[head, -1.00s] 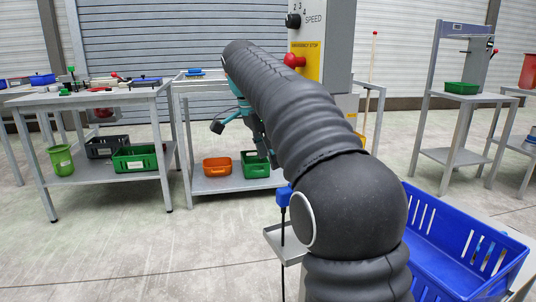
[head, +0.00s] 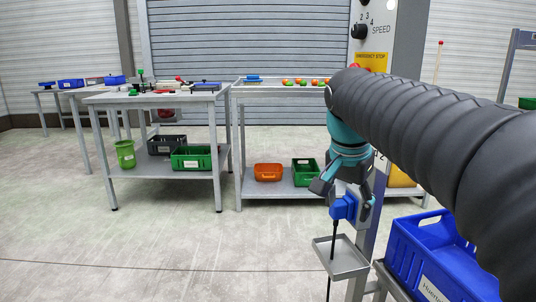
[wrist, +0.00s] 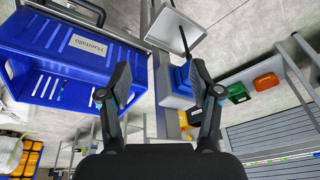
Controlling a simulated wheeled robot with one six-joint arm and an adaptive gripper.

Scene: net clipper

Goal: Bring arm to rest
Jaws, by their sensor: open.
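My gripper (head: 345,200) hangs fingers-down from my arm, right of centre in the head view. Its fingers are spread open around or in front of a blue block (head: 343,208). A thin black rod (head: 332,240) runs down from the block past a small grey tray (head: 350,268). In the wrist view both fingers of my gripper (wrist: 161,73) are wide apart. The blue block (wrist: 181,78) shows beyond them, nearer the right finger. I cannot tell whether it touches a finger.
A blue crate (head: 425,262) stands close on the right below my arm. A grey control column (head: 378,22) with a yellow emergency-stop label is behind it. A workbench (head: 150,98) with boxes and a second table (head: 243,90) stand at the back. The left floor is clear.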

